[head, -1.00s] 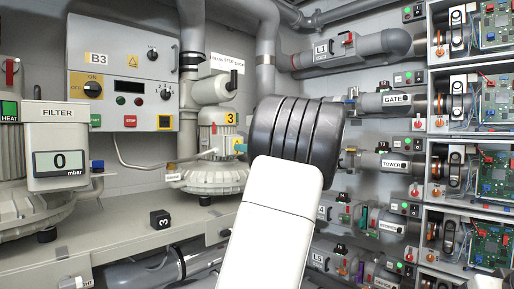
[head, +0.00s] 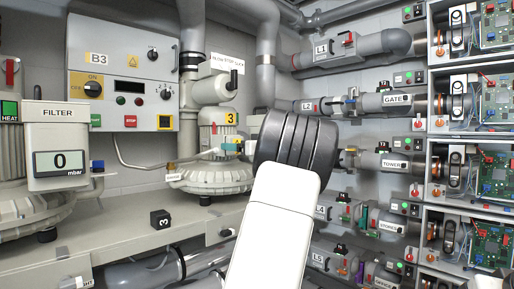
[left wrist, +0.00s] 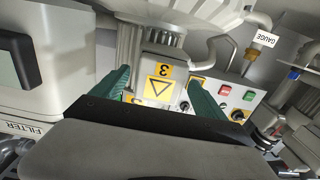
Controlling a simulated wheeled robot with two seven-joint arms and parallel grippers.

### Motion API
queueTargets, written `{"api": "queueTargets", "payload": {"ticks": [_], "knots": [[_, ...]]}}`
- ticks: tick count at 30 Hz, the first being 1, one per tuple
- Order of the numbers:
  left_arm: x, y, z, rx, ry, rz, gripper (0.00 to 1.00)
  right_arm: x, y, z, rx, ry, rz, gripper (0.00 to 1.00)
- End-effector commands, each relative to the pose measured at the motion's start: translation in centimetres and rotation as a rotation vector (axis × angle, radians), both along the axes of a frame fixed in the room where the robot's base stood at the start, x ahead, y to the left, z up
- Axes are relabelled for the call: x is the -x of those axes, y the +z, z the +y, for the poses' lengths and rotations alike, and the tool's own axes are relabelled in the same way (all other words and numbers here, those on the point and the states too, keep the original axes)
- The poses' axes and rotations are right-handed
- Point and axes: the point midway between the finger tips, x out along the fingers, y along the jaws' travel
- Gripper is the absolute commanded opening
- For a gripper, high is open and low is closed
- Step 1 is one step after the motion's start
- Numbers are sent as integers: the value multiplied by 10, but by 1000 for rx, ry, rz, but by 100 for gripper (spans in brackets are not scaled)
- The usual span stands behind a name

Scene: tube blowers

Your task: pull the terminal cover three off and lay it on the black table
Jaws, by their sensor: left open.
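Blower three (head: 213,178) stands on the bench behind my arm, with a yellow "3" plate (head: 231,118). In the left wrist view, a pale box with a yellow warning triangle, which looks like terminal cover three (left wrist: 159,88), sits at blower three's yellow "3" plate (left wrist: 164,70). My left gripper (left wrist: 162,97) is open, with one teal finger on each side of this cover. I cannot tell whether the fingers touch it. In the head view, my arm's dark ribbed wrist hides most of this gripper. My right gripper is not in view. I cannot make out a black table.
A control box marked B3 (head: 122,75) hangs on the wall at the left. The filter unit (head: 57,145) stands in front at far left. A black block marked 3 (head: 160,219) sits on the pale bench (head: 120,236). Pipes and open circuit-board racks (head: 470,190) fill the right.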

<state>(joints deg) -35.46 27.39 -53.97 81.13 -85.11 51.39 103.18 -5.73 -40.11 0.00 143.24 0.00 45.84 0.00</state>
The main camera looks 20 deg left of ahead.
Motion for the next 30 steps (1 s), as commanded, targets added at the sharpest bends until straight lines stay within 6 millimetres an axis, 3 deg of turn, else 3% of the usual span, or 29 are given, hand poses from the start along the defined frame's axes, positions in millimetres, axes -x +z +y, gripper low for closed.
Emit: {"api": "queueTargets", "payload": {"ticks": [23,25,30], "knots": [[0,0,0,0,0,0,84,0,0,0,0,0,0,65],[0,0,0,0,0,0,76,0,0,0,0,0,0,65],[0,0,0,0,0,0,42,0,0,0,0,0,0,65]]}}
